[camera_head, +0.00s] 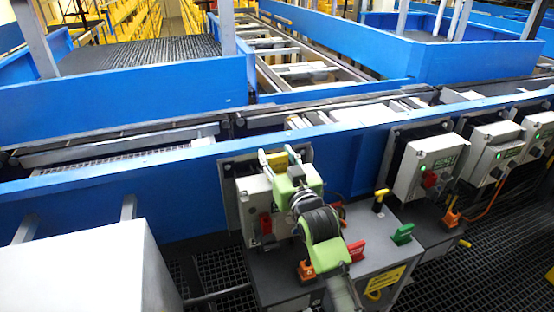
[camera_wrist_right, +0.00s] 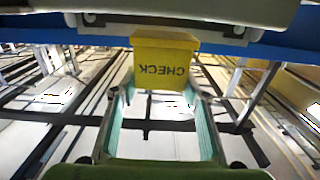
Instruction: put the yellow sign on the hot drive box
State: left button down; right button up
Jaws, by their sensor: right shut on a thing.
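My right gripper (camera_head: 276,157) is in front of the leftmost grey drive box (camera_head: 254,212) and hides much of its face. In the right wrist view, the right gripper (camera_wrist_right: 159,89) is shut on the yellow sign (camera_wrist_right: 165,62), whose word CHECK appears upside down. I cannot tell from the displays which box is hot. My left gripper is not in view.
A blue conveyor side wall (camera_head: 110,190) runs behind the boxes. Dark grating (camera_head: 470,270) lies at the lower right.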

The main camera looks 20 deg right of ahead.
jog(key=shift+f, duration=0.65)
jog(key=shift+f, duration=0.2)
jog(key=o, duration=1.2)
jog(key=shift+s, duration=0.1)
